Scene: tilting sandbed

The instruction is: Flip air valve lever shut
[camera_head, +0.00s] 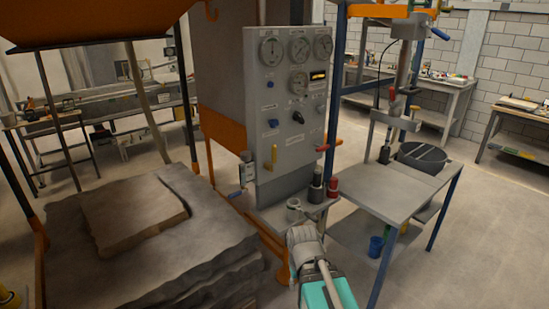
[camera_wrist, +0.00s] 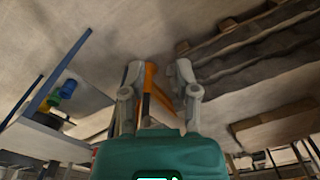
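A grey control panel (camera_head: 290,100) stands upright at the centre of the head view. It carries a yellow lever (camera_head: 274,154) pointing up and down at its lower left, and a red lever (camera_head: 323,148) at its lower right edge with a yellow piece beside it. The labels are too small to read, so I cannot tell which is the air valve lever. My gripper (camera_wrist: 160,76) is open and empty in the wrist view, pointing toward the floor and an orange leg (camera_wrist: 149,80).
A grey table (camera_head: 385,188) with a black bucket (camera_head: 422,158) stands right. Stacked slabs (camera_head: 150,250) fill the lower left. Open floor (camera_head: 480,240) lies at the right.

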